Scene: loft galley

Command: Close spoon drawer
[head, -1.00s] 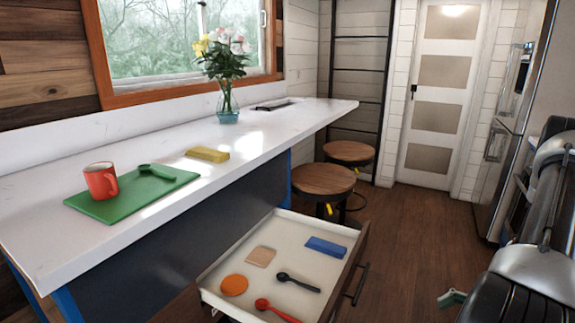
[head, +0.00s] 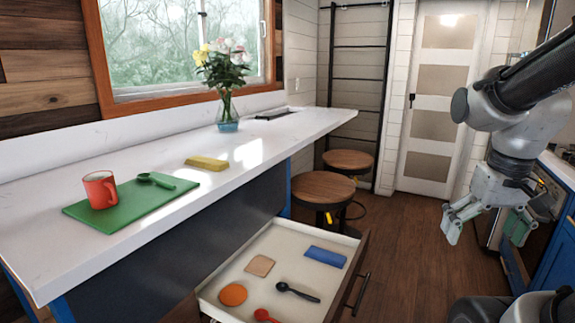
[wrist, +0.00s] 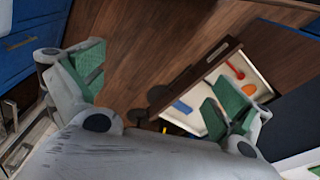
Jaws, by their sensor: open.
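The spoon drawer (head: 290,243) is pulled out beneath the white counter, with a dark handle (head: 362,293) on its wooden front. Inside lie a black spoon (head: 297,292), a red spoon (head: 263,315) partly cut off by the frame edge, an orange disc (head: 233,294), a tan square (head: 260,265) and a blue block (head: 325,256). My gripper (head: 487,228) is open and empty, up and to the right of the drawer, apart from it. In the wrist view, the drawer (wrist: 262,88) lies beyond my open green-padded fingers (wrist: 160,92), one finger covering part of it.
Two round stools (head: 323,188) stand just beyond the drawer. On the counter (head: 262,150) are a green board (head: 128,208) with a red mug (head: 100,189) and a green spoon, a yellow block (head: 206,163) and a flower vase (head: 227,112). Floor shows right of the drawer.

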